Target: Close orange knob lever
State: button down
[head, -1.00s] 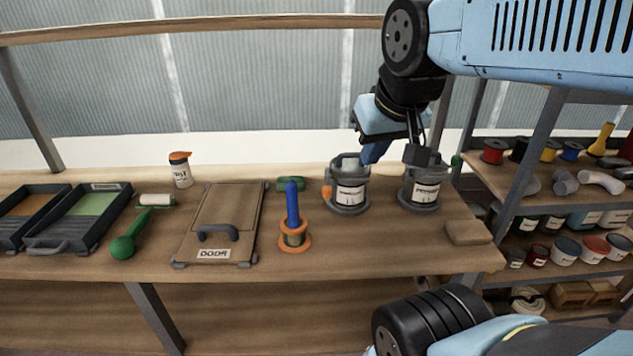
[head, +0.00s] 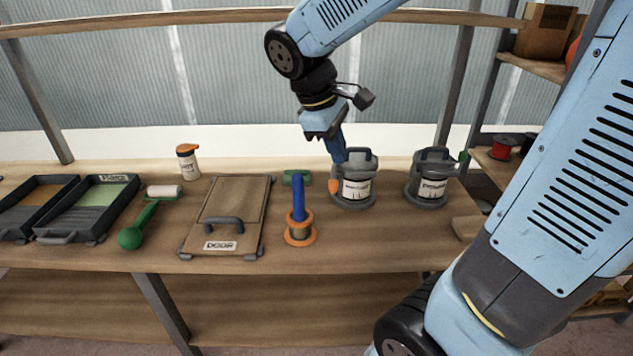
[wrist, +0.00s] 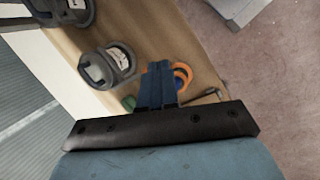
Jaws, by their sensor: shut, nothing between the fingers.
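The orange knob (head: 334,186) sticks out at the left side of the left grey-lidded pot (head: 355,190), which has a white label and a top handle. My gripper (head: 339,157) points down with its blue fingers shut and empty, just above and behind the orange knob at the pot's upper left. Whether it touches the pot, I cannot tell. In the wrist view the shut fingers (wrist: 158,85) lie beside the pot (wrist: 108,66), and the orange knob is not clearly made out there.
A second grey pot (head: 430,185) with a green knob (head: 463,157) stands to the right. A blue-handled tool in an orange ring (head: 300,236) stands left of the left pot.

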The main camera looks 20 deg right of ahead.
jog(key=w+a+f+n+h, duration=0.6)
jog(key=w+a+f+n, duration=0.15)
jog(key=a+n, duration=0.2)
jog(key=x, duration=0.9)
jog(key=shift+w+d, duration=0.4)
jog(key=shift+d, duration=0.1)
